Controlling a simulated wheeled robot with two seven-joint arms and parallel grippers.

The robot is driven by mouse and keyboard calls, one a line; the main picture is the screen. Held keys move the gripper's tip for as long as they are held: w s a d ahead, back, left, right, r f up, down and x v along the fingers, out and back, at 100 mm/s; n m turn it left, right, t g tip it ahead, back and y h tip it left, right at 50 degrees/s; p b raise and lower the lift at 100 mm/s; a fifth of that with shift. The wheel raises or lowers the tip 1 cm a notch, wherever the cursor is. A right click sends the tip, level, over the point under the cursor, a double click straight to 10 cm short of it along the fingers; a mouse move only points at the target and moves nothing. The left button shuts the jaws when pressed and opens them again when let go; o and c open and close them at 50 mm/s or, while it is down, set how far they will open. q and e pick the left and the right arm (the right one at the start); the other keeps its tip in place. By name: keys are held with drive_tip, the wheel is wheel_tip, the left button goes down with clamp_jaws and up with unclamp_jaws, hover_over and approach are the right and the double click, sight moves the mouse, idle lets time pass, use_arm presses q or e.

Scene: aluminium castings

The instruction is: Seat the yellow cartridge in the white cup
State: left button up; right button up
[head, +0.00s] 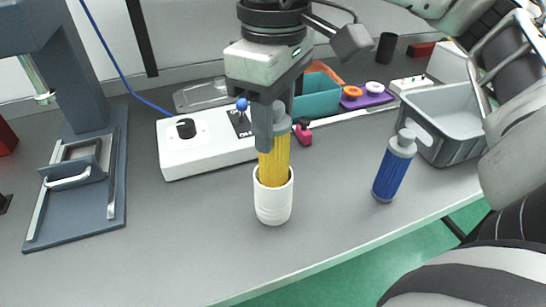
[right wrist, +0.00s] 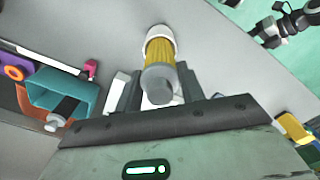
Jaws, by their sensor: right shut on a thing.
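The yellow cartridge (head: 275,162) is a ribbed cylinder with a grey cap. It stands roughly upright with its lower end inside the mouth of the white cup (head: 273,208), and much of its yellow body shows above the rim. How deep it sits inside is hidden by the cup wall. My right gripper (head: 271,130) comes down from above and is shut on the cartridge near its cap. In the right wrist view the cartridge (right wrist: 160,55) lies between the fingers, with the cup (right wrist: 159,31) around its far end. My left gripper is not in view.
A blue cartridge (head: 392,175) stands right of the cup, near the table edge. A grey bin (head: 440,150) is behind it. A white control box (head: 205,155) and a teal bin (head: 317,98) are behind the cup. A dark press (head: 75,205) stands left. The front table is clear.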

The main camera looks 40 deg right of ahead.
sight(273, 156)
drive_tip(key=shift+f, duration=3.05)
drive_tip(key=shift+f, duration=0.1)
drive_tip(key=o, duration=1.3)
wheel_tip(273, 156, up, 12)
drive_tip(key=shift+r, duration=0.15)
